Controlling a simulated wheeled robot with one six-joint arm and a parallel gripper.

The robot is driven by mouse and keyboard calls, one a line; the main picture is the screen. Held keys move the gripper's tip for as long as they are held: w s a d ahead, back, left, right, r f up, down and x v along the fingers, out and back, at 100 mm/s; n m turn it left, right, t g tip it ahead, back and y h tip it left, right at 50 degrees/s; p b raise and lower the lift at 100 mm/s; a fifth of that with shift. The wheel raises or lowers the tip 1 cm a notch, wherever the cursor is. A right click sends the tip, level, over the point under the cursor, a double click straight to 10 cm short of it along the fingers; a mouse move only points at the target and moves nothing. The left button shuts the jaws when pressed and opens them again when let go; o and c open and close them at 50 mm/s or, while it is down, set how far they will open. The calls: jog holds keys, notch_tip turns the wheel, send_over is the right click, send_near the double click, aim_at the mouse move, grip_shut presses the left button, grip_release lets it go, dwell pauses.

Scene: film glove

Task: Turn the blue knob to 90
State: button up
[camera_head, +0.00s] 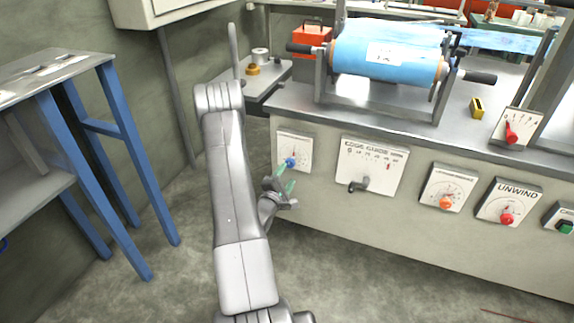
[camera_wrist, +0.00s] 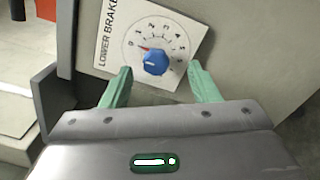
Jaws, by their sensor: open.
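The blue knob (camera_wrist: 155,62) sits on a white dial plate (camera_wrist: 112,42) marked "LOWER BRAKE", with numbers around it. In the wrist view a short red mark shows at the knob's upper left, near the low numbers. The knob (camera_head: 291,162) also shows in the head view, on the left end of the machine's front panel. My gripper (camera_wrist: 158,80) is open, with one green finger to the lower left of the knob and one to the lower right. The fingers point at the panel and appear apart from the knob. Nothing is held.
To the right on the panel are the "EDGE GUIDE" plate (camera_head: 372,167) with a dark lever, an orange knob (camera_head: 446,203) and a red "UNWIND" knob (camera_head: 507,218). A blue film roll (camera_head: 387,62) lies above. A blue-legged table (camera_head: 130,170) stands left.

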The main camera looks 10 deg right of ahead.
aim_at(289, 165)
jog(key=x, duration=0.4)
jog(key=a+b+x, duration=0.1)
jog(key=x, duration=0.1)
jog(key=shift+w, duration=0.4)
jog(key=shift+w+d, duration=0.3)
jog(key=shift+w, duration=0.25)
jog(key=c, duration=1)
jog(key=shift+o, duration=0.2)
